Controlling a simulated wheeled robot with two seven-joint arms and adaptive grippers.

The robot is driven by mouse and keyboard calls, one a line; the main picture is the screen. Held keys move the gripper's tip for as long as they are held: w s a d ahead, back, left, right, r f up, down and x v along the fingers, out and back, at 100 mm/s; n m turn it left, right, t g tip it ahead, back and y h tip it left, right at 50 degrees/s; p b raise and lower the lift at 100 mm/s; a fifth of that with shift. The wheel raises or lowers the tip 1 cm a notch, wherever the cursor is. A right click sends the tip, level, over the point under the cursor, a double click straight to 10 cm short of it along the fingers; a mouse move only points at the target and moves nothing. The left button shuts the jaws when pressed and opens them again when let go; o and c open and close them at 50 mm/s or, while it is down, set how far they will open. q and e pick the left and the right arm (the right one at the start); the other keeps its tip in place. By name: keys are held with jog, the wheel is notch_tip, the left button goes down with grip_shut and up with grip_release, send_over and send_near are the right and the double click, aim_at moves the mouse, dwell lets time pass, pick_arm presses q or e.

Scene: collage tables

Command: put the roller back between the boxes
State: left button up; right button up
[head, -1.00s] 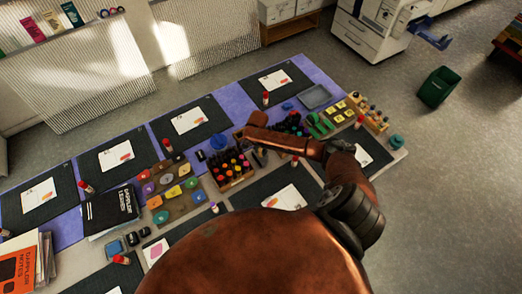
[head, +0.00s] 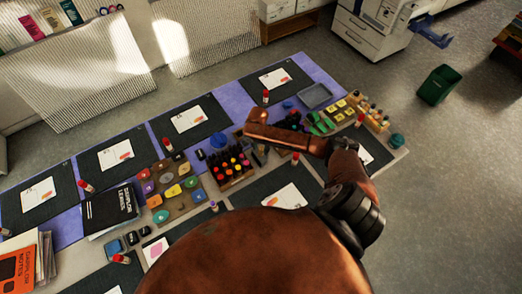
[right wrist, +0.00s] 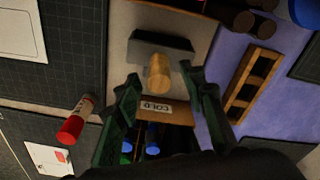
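In the right wrist view, what looks like the roller has a short light-wood handle (right wrist: 159,74) pointing toward the camera and a dark grey part behind it. My right gripper (right wrist: 161,82) is open, its green fingers on either side of the handle with gaps visible. One box, labelled COLD (right wrist: 155,111), lies just below the handle, with blue ends inside. The other box (head: 232,170), wooden with bright markers, stands left of my right arm in the head view. The arm hides much of the gap between the boxes there. My left gripper is not in view.
A slotted wooden rack (right wrist: 249,82) lies right of the fingers in the right wrist view. A red-capped stick (right wrist: 75,122) lies to the left by dark mats. In the head view, a stone tray (head: 178,188) and a grey tray (head: 316,96) are on the crowded table.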

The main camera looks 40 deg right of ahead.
notch_tip(320, 180, up, 11)
jog(key=shift+s+a+f, duration=0.15)
jog(key=shift+a, duration=0.3)
dwell(0.3)
